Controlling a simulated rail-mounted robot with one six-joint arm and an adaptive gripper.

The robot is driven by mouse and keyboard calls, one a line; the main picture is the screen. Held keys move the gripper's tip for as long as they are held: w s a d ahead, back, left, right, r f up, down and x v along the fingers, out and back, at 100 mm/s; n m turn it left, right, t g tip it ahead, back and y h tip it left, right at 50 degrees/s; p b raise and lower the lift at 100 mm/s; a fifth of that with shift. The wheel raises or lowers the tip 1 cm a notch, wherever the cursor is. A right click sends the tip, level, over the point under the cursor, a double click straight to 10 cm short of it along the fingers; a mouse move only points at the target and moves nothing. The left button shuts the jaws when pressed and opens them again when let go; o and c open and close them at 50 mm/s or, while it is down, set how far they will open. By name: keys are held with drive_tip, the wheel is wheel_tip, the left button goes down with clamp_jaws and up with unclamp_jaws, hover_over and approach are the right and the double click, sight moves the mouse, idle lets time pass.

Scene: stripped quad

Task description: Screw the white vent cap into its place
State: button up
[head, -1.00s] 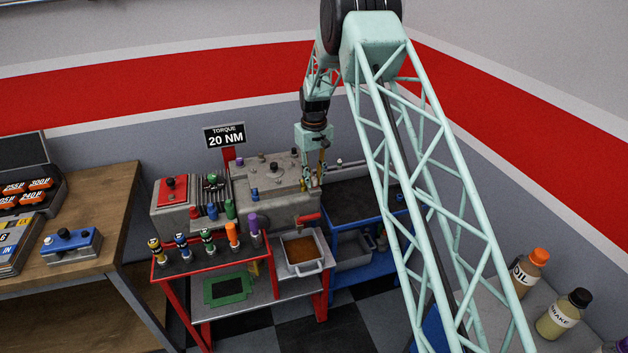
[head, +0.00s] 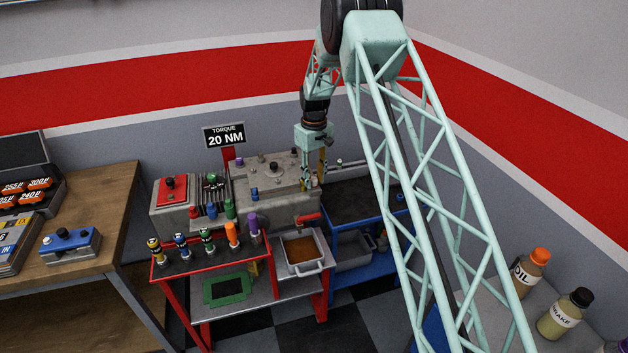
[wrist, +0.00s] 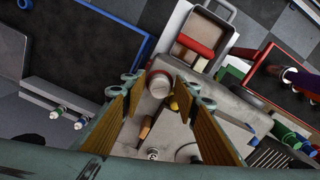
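My gripper (wrist: 158,88) points down over the right end of the grey engine block (wrist: 228,108). In the wrist view its two orange-brown finger pads stand apart. A round whitish cap with a reddish tint (wrist: 159,83), which looks like the vent cap, shows between the fingertips. A gap seems to separate it from the pads, so the fingers appear open around it. I cannot tell how deep the cap sits or whether it is straight. In the head view my gripper (head: 314,178) stands at the block's right end (head: 270,205), and the cap is too small to make out.
A red pipe (wrist: 195,52) and a metal drain pan (head: 301,268) lie beside the block. A blue cart (head: 350,205) stands to the right. A red stand (head: 185,268) with several coloured-handled tools is in front. A "20 NM" torque sign (head: 224,136) stands behind.

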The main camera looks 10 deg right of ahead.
drive_tip(key=shift+n, duration=0.3)
drive_tip(key=shift+n, duration=0.9)
drive_tip(key=shift+n+b, duration=0.3)
drive_tip(key=shift+b, duration=0.05)
drive_tip(key=shift+w+n, duration=0.1)
drive_tip(key=shift+n, duration=0.7)
drive_tip(key=shift+n, duration=0.4)
drive_tip(key=shift+n+b, duration=0.3)
drive_tip(key=shift+n, duration=0.5)
drive_tip(key=shift+d, duration=0.1)
drive_tip(key=shift+n+b, duration=0.3)
drive_tip(key=shift+n, duration=0.9)
